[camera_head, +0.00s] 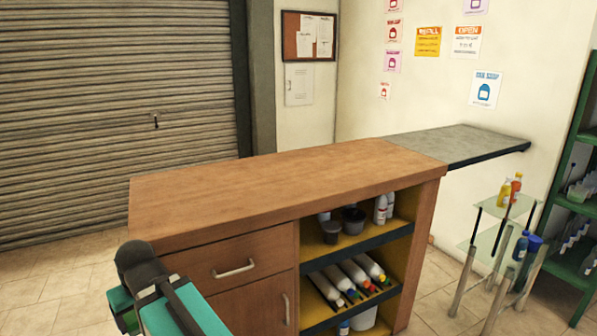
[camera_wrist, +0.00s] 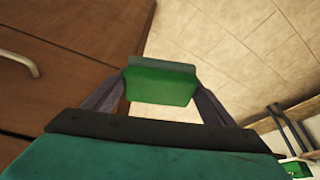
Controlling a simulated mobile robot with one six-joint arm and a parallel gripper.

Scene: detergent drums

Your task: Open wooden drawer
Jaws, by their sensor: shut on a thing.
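The wooden drawer (camera_head: 205,262) is in the upper left front of the brown wooden counter in the head view. It looks shut, with a pale metal bar handle (camera_head: 233,269). My gripper (camera_wrist: 162,72) shows in the wrist view, its grey fingers shut on a small green block (camera_wrist: 160,86). In that view a brown wooden front lies to the left, with a pale handle (camera_wrist: 20,62) at the left edge, apart from my gripper. I cannot tell whether that is the drawer's handle. The fingers are out of sight in the head view.
A cupboard door (camera_head: 245,310) with an upright handle is below the drawer. Open shelves (camera_head: 411,235) with bottles and dark pots are to its right. A glass stand (camera_head: 486,255) with bottles and a green rack (camera_head: 571,165) stand at right. Tiled floor (camera_head: 447,268) is partly clear.

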